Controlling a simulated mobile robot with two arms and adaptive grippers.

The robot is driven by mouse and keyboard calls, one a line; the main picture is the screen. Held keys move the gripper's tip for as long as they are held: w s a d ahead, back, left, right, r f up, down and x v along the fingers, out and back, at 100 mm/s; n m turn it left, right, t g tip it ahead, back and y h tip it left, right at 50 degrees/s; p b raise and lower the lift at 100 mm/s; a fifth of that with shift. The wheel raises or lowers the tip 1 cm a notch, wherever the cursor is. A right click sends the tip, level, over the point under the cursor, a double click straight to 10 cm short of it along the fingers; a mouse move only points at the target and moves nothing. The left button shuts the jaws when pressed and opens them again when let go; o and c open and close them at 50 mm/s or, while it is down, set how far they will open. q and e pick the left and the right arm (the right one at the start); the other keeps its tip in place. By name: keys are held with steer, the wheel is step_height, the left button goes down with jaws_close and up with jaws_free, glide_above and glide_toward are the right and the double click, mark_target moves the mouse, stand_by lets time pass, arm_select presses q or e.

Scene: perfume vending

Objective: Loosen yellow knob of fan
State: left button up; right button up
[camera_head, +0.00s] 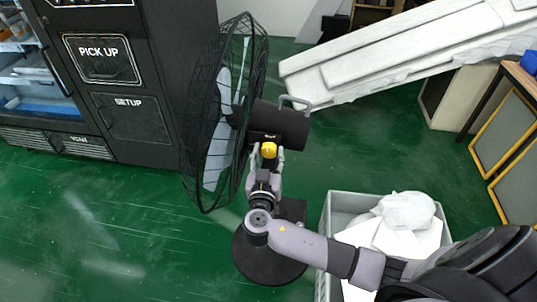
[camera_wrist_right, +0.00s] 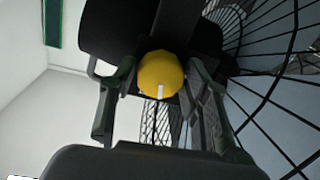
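The yellow knob (camera_head: 269,150) sits on the bracket below the motor housing of the black fan (camera_head: 279,123). In the right wrist view the knob (camera_wrist_right: 160,73) is round with a white mark on its face. My right gripper (camera_head: 264,165) is right at the knob. In the right wrist view the fingers of my right gripper (camera_wrist_right: 160,90) are spread, one on each side of the knob, with narrow gaps that look clear of it. Whether a fingertip touches the knob is hard to tell. My left gripper is not in view.
The wire fan cage (camera_head: 225,115) stands close left of my right gripper. A grey crate (camera_head: 341,205) with white wrapped items is at the lower right. A dark vending machine (camera_head: 130,80) stands at the left. Green floor is open at the lower left.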

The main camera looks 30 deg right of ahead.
steer(key=c, duration=0.7)
steer(key=shift+f+n+b, duration=0.1)
steer(key=shift+n+b, duration=0.55)
steer(key=shift+n, duration=1.25)
steer(key=n, duration=0.3)
steer(key=n+p, duration=0.1)
steer(key=n, duration=0.1)
steer(key=shift+r+g, duration=0.3)
steer(key=shift+g, duration=0.1)
steer(key=n+p, duration=0.2)
steer(key=n, duration=0.3)
steer(key=shift+n, duration=0.3)
steer(key=shift+f, duration=0.1)
